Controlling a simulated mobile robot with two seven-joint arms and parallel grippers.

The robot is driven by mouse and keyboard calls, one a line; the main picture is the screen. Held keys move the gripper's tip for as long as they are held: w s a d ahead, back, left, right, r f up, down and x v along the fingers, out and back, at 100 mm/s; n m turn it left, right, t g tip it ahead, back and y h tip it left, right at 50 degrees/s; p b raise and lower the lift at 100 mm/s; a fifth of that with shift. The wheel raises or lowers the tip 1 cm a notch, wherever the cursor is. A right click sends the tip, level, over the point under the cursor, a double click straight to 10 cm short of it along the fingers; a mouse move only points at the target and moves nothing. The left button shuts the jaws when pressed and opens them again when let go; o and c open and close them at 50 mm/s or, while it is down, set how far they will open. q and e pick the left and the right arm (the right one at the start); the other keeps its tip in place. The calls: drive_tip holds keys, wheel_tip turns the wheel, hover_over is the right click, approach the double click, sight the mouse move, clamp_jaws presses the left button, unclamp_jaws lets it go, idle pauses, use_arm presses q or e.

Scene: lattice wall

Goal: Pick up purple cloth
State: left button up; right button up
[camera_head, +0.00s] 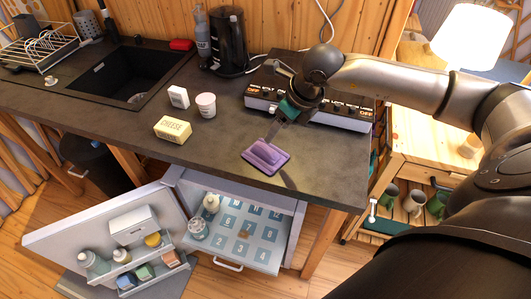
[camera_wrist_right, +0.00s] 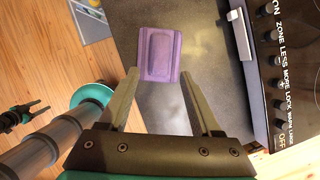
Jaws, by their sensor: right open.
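The purple cloth (camera_head: 265,157) lies flat on the dark countertop near its front edge, a folded rectangle with a raised middle. In the right wrist view the cloth (camera_wrist_right: 158,45) lies just beyond the fingertips, roughly centred between them. My right gripper (camera_head: 273,133) is above the counter, just behind the cloth in the head view. In the wrist view my right gripper (camera_wrist_right: 158,76) has its fingers spread apart with nothing between them. The height of the fingertips above the cloth is hard to tell. My left gripper does not show in the head view.
A stove panel with knobs (camera_head: 257,104) stands close behind the cloth. A cheese block (camera_head: 172,129), a white cup (camera_head: 206,105) and a small white box (camera_head: 178,97) stand to the left. Below the counter edge, a fridge (camera_head: 297,215) has its door open. Bare counter surrounds the cloth.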

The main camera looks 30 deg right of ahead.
sight(266, 147)
drive_tip(key=x, duration=0.9)
drive_tip(key=shift+w+f, duration=0.15)
drive_tip(key=shift+f, duration=0.2)
clamp_jaws()
